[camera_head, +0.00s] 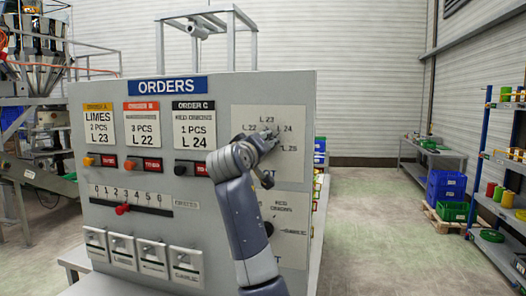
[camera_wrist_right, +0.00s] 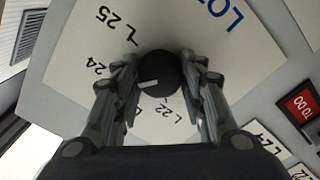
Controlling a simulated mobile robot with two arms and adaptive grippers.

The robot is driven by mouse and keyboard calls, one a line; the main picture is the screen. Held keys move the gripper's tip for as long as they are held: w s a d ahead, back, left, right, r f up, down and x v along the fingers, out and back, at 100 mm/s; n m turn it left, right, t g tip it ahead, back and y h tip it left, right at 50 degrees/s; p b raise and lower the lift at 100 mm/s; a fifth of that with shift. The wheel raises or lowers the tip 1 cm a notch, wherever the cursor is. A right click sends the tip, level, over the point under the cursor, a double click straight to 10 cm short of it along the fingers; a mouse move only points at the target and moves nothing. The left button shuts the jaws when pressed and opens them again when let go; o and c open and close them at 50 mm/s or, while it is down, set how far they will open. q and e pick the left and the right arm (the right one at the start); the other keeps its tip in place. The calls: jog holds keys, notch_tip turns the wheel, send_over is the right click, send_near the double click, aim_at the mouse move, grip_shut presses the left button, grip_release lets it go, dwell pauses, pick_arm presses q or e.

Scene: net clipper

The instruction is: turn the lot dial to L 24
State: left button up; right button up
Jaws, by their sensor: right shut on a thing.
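The lot dial (camera_wrist_right: 158,76) is a round black knob with a white pointer mark, set on a pale plate (camera_wrist_right: 75,50). My right gripper (camera_wrist_right: 160,82) is shut on it, one finger on each side. The pointer points left and slightly down in the right wrist view, on the side of the "24" label (camera_wrist_right: 103,68); exact alignment is hard to tell. The "L 25" label (camera_wrist_right: 120,25) is above it, and "L 22" is below. A finger partly hides another label. In the head view my right gripper (camera_head: 266,141) covers the dial. My left gripper is not in view.
The grey panel (camera_head: 220,95) carries an ORDERS sign (camera_head: 166,87) and order cards; order C (camera_head: 194,127) reads L 24. Below the lot dial is a second dial (camera_head: 268,229).

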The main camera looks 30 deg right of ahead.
jog(key=shift+f+m+b, duration=0.15)
jog(key=shift+m+b, duration=0.25)
jog(key=shift+m, duration=0.8)
jog(key=o, duration=1.1)
jog(key=v, duration=1.2)
